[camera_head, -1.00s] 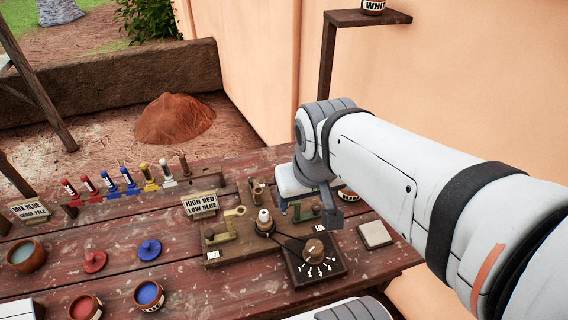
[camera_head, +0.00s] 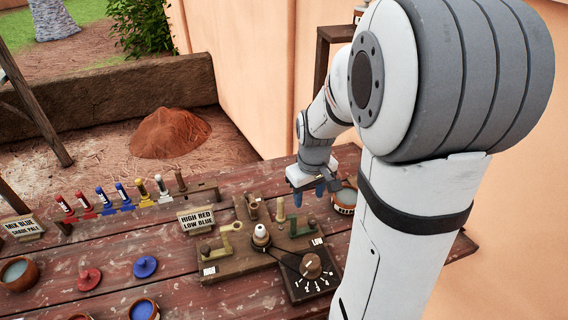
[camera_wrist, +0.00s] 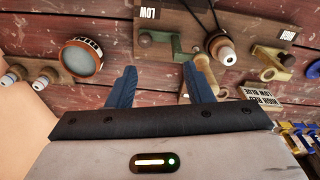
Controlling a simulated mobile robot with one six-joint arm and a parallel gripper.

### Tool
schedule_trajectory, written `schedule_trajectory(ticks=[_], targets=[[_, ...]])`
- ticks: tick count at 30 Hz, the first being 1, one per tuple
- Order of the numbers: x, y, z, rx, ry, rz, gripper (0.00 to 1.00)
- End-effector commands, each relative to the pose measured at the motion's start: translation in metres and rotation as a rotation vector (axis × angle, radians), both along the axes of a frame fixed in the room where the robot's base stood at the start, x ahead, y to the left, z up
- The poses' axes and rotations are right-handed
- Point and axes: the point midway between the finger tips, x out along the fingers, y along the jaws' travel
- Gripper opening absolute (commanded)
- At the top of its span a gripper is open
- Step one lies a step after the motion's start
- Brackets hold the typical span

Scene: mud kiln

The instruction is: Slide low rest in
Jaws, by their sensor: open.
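The low rest is a dark green piece (camera_head: 304,227) with a knob, on the right arm of the wooden jig (camera_head: 235,262) beside the LOW label (camera_head: 317,241). In the wrist view the green rest (camera_wrist: 182,52) lies just beyond my fingers, near the LOW label (camera_wrist: 147,12). My gripper (camera_head: 322,188) is open, its blue fingers (camera_wrist: 163,85) apart with nothing between them. It hangs behind and above the low rest in the head view. The yellowish high rest (camera_head: 224,241) stands on the left arm near the HIGH label (camera_head: 209,271).
A white-tipped spindle (camera_head: 261,236) and a dial box (camera_head: 310,270) stand close to the low rest. A jar (camera_head: 344,199) is right of my gripper. A sign reads HIGH RED LOW BLUE (camera_head: 197,220). A rack of tubes (camera_head: 122,196) stands at the left.

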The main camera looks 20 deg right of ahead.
Motion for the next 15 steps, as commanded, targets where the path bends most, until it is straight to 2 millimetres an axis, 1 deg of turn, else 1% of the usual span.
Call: schedule_trajectory(ticks=[1,3,6,9,13,15], targets=[[0.006,-0.008,-0.015,0.004,0.024,0.010,0.46],[0.013,-0.016,-0.030,0.006,0.041,0.029,0.46],[0.019,-0.024,-0.045,0.010,0.058,0.048,0.46],[0.022,-0.029,-0.054,0.011,0.066,0.060,0.46],[0.022,-0.030,-0.063,0.013,0.071,0.064,0.46],[0.022,-0.030,-0.071,0.013,0.072,0.064,0.46]])
